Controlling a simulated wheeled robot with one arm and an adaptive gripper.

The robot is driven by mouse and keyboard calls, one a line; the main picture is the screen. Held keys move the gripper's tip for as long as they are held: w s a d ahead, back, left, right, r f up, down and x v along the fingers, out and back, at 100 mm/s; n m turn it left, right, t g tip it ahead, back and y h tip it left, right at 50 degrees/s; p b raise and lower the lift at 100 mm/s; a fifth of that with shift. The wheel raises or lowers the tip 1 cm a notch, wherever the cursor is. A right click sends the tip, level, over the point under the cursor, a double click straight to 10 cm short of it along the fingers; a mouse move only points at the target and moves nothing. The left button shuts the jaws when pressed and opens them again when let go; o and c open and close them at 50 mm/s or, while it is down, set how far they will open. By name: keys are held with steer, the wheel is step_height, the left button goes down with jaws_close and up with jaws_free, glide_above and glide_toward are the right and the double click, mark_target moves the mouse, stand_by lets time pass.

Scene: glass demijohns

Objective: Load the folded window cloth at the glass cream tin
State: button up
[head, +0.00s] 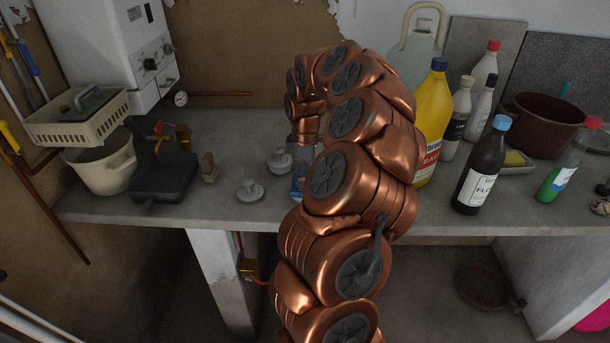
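My copper arm rises through the middle of the head view and bends over the grey counter, its end pointing down. The fingers of my gripper cannot be made out behind the arm links. A bluish, partly clear thing (298,179) shows below the arm's end, half hidden by the arm; I cannot tell what it is or whether it is held. Two pale round pieces with raised knobs, one in front (250,191) and one behind (280,161), sit left of it. I cannot pick out a folded window cloth or a glass cream tin with certainty.
The counter (233,140) is bare behind the pale pieces. At left are a cream pot (103,165), a dark box (163,178) and a small brown block (209,168).

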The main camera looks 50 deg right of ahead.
stand_by(0.4)
steer(key=shift+r+p, duration=1)
steer(key=shift+r, duration=2.5)
